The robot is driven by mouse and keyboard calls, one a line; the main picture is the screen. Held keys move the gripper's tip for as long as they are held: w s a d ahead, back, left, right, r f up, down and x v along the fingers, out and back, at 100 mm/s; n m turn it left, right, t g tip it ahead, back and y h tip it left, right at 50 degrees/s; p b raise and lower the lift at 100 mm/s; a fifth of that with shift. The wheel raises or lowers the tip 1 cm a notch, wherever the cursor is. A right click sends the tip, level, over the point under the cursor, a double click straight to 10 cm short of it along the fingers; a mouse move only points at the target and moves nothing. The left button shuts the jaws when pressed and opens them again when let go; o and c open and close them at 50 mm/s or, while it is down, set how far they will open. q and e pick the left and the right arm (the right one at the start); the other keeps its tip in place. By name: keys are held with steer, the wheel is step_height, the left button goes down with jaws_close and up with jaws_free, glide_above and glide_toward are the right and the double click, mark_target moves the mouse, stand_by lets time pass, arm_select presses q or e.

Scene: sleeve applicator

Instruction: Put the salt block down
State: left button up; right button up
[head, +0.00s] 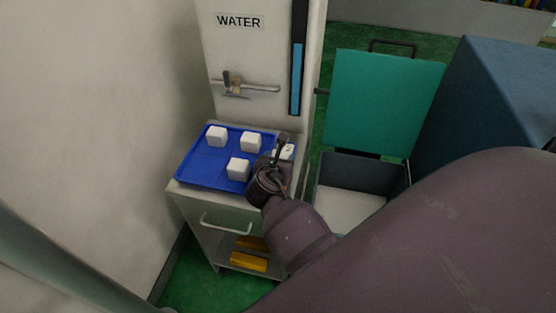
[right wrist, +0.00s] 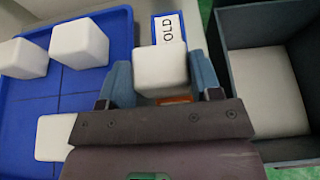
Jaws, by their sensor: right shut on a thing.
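My right gripper (head: 282,150) is shut on a white salt block (right wrist: 160,70), with one blue-grey finger on each side of it. The held block partly shows behind the gripper in the head view (head: 289,152). It is at the right edge of the blue tray (head: 207,161), beside a label reading OLD (right wrist: 168,29). I cannot tell whether it touches the surface below. Three other white blocks sit on the tray: one at the back left (head: 217,136), one at the back right (head: 250,141) and one at the front (head: 238,169). My left gripper is not in view.
The tray lies on a cabinet (head: 225,221) below a WATER panel (head: 240,21) with a tap (head: 236,86). Right of it stands an open dark bin (head: 396,176) with a raised green lid (head: 385,100). Yellow blocks (head: 248,262) lie on the lower shelf.

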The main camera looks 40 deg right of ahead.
steer(key=shift+r, duration=0.1)
steer(key=o, duration=1.1)
